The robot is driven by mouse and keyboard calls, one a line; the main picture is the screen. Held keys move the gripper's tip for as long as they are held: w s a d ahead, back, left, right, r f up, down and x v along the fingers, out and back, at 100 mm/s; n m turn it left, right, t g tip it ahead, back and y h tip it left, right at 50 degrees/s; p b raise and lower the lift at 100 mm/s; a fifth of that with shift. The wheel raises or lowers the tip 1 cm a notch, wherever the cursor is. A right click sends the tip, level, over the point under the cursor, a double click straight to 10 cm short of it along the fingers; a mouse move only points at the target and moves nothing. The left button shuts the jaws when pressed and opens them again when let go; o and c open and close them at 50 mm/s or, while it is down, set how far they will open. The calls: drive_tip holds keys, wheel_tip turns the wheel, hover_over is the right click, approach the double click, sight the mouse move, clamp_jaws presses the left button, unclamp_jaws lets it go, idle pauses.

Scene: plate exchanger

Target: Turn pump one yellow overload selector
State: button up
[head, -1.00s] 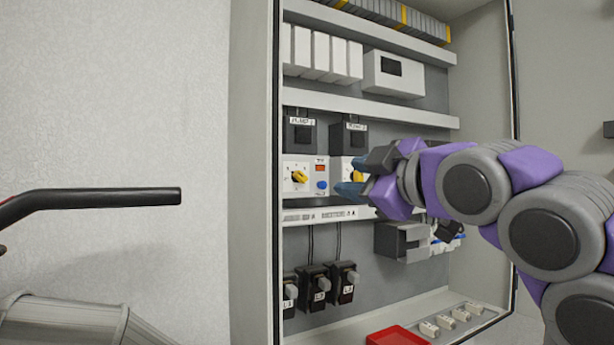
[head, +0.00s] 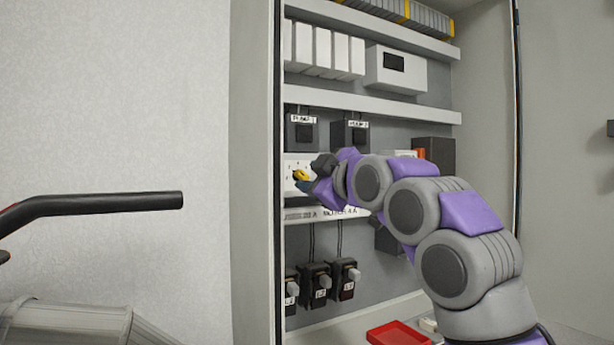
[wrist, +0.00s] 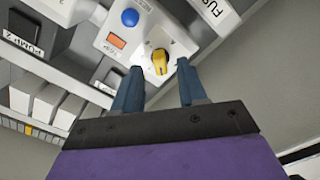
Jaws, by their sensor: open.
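The yellow selector (head: 301,175) is on a white overload unit (head: 290,165) below the black block labelled PUMP 1 (head: 303,131). The wrist view shows the selector (wrist: 160,62) as a ridged yellow knob on a white face, next to a blue button (wrist: 130,17) and an orange display (wrist: 117,42). My gripper (wrist: 160,70) is open, with blue fingertips on either side of the knob; I see gaps and no clear contact. In the head view my gripper (head: 309,185) is right at the knob and hides the unit's right part.
The PUMP 2 block (head: 350,133) is to the right, its overload unit hidden behind my arm. A labelled rail (head: 305,214) runs just below. Lower are several black switches (head: 317,288) and a red tray (head: 395,335). The cabinet's left wall (head: 256,170) stands close by.

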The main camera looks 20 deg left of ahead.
sight(304, 177)
drive_tip(key=p+x, duration=0.1)
drive_tip(key=x, duration=0.1)
drive_tip(key=shift+w+a, duration=0.15)
drive_tip(key=shift+a, duration=0.2)
drive_tip(key=shift+w+a, duration=0.1)
drive_tip(key=shift+w, duration=0.1)
clamp_jaws()
